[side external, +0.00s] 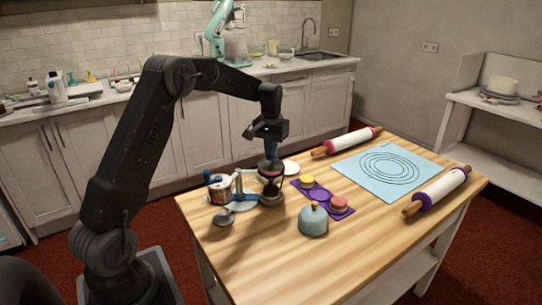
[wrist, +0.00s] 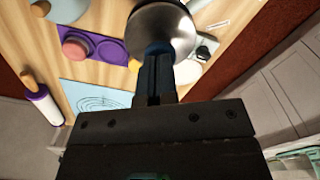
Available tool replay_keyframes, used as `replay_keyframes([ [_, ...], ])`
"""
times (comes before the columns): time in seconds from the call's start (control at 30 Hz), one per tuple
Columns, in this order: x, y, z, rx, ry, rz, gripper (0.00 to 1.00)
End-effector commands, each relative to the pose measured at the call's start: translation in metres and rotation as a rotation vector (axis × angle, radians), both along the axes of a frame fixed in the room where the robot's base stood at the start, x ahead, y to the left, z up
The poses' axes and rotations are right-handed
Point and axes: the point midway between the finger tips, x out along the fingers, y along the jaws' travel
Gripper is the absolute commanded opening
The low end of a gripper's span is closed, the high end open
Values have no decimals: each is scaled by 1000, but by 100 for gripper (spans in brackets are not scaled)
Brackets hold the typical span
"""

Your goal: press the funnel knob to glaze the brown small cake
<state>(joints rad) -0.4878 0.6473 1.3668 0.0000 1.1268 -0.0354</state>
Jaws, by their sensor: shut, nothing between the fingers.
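The funnel (wrist: 160,28) is a round, shiny metal bowl in the wrist view. In the side view the funnel (side external: 271,168) sits on a stand with a pale arm. My gripper (side external: 270,160) points straight down over its middle, fingers together and empty. In the wrist view the blue fingers (wrist: 158,50) end at the funnel's centre and hide the knob, so I cannot tell whether they touch it. Below the funnel is a dark brown shape on a dark round base (side external: 271,198); the brown small cake is not clearly visible there.
A purple tray (side external: 325,197) holds a yellow cake (side external: 307,182) and a reddish cake (side external: 338,203). A pale blue dome (side external: 313,224) stands in front. Rolling pins flank a blue mat (side external: 350,165).

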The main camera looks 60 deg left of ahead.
Motion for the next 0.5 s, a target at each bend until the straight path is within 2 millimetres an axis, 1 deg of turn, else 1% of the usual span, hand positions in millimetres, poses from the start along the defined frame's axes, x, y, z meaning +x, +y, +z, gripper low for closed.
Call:
replay_keyframes([
  [0.1, 0, 0, -5, -1, 2, 0, 0],
  [0.5, 0, 0, -10, -1, 2, 0, 0],
])
